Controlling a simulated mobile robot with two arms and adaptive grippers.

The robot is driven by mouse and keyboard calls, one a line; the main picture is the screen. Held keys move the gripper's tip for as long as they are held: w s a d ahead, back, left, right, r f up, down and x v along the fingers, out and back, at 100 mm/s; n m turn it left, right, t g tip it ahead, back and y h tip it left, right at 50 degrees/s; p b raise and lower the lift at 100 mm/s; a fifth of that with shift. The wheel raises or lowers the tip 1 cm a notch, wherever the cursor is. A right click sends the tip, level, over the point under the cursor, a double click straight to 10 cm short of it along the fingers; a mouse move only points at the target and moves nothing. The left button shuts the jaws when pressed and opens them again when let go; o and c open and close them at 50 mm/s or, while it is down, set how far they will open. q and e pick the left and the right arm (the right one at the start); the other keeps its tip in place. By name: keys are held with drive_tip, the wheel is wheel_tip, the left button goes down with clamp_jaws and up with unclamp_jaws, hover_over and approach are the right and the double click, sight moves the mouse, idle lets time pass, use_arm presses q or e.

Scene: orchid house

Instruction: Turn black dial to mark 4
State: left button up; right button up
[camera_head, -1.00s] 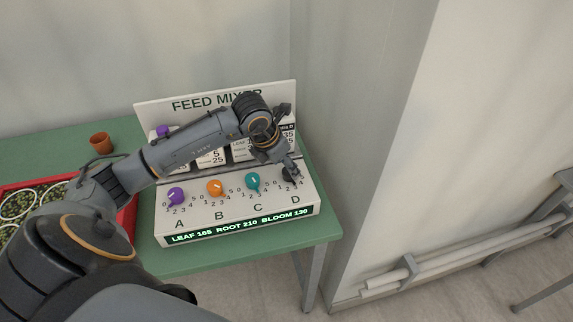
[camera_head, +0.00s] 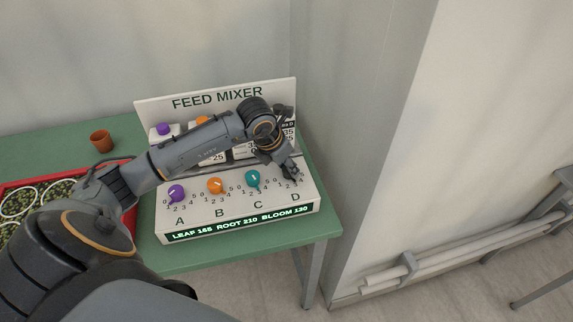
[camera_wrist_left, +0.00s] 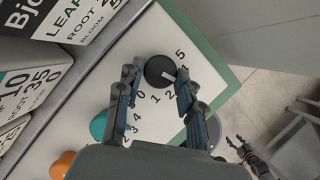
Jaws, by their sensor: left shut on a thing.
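The black dial (camera_wrist_left: 159,71) is under my left gripper in the left wrist view, at position D of the white feed mixer panel (camera_head: 240,210). My left gripper (camera_wrist_left: 157,77) is shut on the dial, one finger on each side. The dial's white pointer line aims to the lower right, at the right finger. Marks 0, 1, 2 and 5 show around it; the finger hides 3 and covers part of the area near 4. In the head view my left gripper (camera_head: 291,174) covers the dial. My right gripper (camera_wrist_left: 236,140) hangs open and empty, off the table.
Purple (camera_head: 176,193), orange (camera_head: 215,186) and teal (camera_head: 253,179) dials stand left of D. The lit display (camera_head: 240,225) reads LEAF 165, ROOT 210, BLOOM 130. A red tray (camera_head: 128,215) and brown pot (camera_head: 101,140) are on the green table (camera_head: 210,262). A wall is close on the right.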

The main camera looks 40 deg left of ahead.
use_arm(q)
drive_tip(key=shift+d+f+n+y+b, duration=0.15)
drive_tip(key=shift+n+y+b, duration=0.25)
drive_tip(key=shift+n+b, duration=0.6)
drive_tip(key=shift+d+n+y+b, duration=0.1)
drive_tip(key=shift+n+y+b, duration=0.5)
drive_tip(key=shift+n, duration=1.4)
drive_tip(key=shift+r, duration=0.2)
drive_tip(key=o, duration=1.1)
drive_tip(key=shift+o, duration=0.2)
drive_tip(key=v, duration=1.2)
drive_tip(key=shift+d, duration=0.2)
